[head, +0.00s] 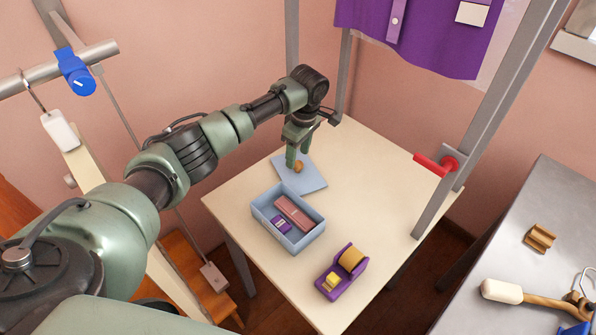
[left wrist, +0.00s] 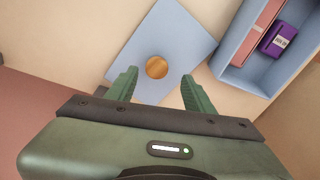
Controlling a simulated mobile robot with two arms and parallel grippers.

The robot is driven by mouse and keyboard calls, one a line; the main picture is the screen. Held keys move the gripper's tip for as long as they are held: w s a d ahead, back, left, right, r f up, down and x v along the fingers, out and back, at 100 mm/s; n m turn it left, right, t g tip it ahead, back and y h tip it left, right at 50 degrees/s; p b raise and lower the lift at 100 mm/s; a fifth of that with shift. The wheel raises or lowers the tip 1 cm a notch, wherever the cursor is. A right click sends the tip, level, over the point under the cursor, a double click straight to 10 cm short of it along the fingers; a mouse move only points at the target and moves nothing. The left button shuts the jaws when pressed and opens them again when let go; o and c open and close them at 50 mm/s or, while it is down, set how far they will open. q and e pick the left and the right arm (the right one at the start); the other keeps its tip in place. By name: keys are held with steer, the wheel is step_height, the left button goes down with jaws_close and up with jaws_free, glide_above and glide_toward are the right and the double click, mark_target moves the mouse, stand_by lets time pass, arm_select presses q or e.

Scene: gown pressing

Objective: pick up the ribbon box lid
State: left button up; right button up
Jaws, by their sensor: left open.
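The ribbon box lid (head: 312,181) is a flat light-blue square with a round wooden knob (head: 298,166). It lies on the cream table behind the open blue ribbon box (head: 307,236). In the left wrist view the lid (left wrist: 185,40) lies below my gripper, and its knob (left wrist: 157,67) shows between and just beyond the two fingertips. My left gripper (head: 298,158) points down over the lid. It is open, with a finger on either side of the knob, and I cannot tell the exact height. My right gripper is not in view.
The ribbon box holds a pink block (head: 293,213) and a purple labelled item (head: 280,224). A purple tape dispenser (head: 343,282) stands near the table's front edge.

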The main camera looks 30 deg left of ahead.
mark_target(298, 164)
arm_select(q)
steer(key=f, duration=0.4)
steer(key=shift+w+a+f, duration=0.1)
steer(key=shift+w+f, duration=0.25)
jaws_close()
steer(key=shift+r, duration=0.1)
step_height(298, 164, up, 20)
steer(key=b, duration=0.1)
steer(key=shift+b, duration=0.3)
